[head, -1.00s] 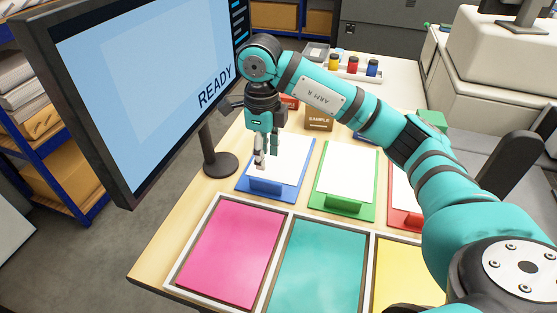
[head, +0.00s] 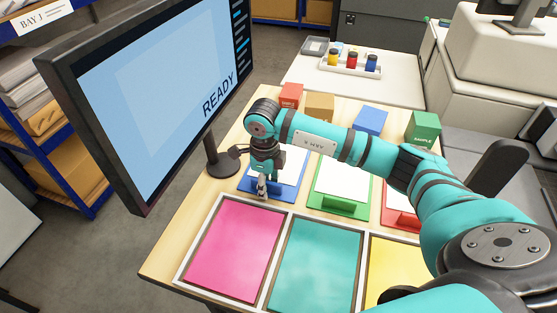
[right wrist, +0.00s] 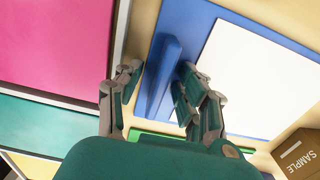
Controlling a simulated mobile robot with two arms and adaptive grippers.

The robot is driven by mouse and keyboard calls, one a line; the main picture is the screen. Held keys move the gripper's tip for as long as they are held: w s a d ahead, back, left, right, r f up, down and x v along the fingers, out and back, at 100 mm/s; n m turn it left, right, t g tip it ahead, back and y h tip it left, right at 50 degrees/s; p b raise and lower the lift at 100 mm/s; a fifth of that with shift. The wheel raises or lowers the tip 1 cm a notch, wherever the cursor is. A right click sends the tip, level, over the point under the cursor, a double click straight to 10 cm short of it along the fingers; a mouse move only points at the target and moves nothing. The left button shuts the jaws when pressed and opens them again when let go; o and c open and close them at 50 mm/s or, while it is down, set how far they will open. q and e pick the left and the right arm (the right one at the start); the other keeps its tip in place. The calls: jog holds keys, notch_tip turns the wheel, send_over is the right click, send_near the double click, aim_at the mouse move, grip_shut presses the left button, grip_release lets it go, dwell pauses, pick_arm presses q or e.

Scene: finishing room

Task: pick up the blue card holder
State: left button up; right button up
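The blue card holder (head: 246,184) lies on the wooden table, at the left end of a row of holders, with a white card (head: 291,165) on it. A raised blue ridge runs along its front. My right gripper (head: 262,190) is over that front part and hides some of it. In the right wrist view, the fingers of my right gripper (right wrist: 158,88) are apart, with the blue ridge (right wrist: 165,72) of the holder showing between them. I cannot tell whether either finger touches it. My left gripper is not in view.
A green holder (head: 338,206) and a red holder (head: 400,220) lie to the right. A framed tray (head: 268,250) with pink, teal and yellow panels lies in front. The monitor (head: 150,95) stands close on the left. Several small boxes, including a brown one (head: 320,106), stand behind.

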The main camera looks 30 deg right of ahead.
grip_shut()
jog(key=shift+r, duration=0.15)
